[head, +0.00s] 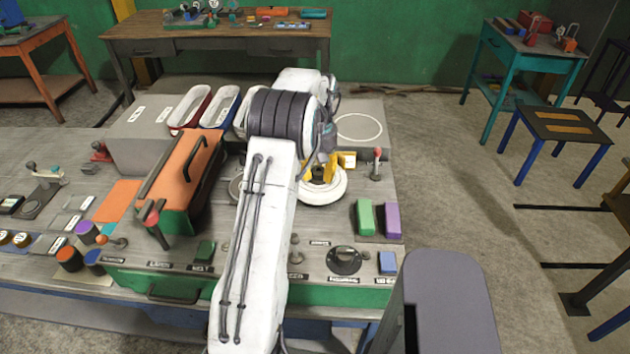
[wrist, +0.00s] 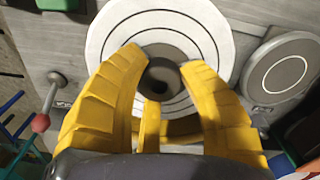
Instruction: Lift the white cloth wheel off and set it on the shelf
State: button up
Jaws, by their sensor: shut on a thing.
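The white cloth wheel (head: 325,190) is at the right part of the workbench, partly hidden behind my arm. In the wrist view the fingertips (wrist: 164,66) are at the dark middle, one on each side. I cannot tell whether the wheel touches what is below it. A grey ledge with a white ring outline (head: 359,128), possibly the shelf, lies behind the wheel.
A red-knobbed lever (head: 377,163) stands close right of the wheel. Green (head: 365,217) and purple (head: 392,219) blocks are in front of it. A grey disc (wrist: 281,75) lies beside it. The ringed area is bare.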

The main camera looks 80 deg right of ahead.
grip_shut()
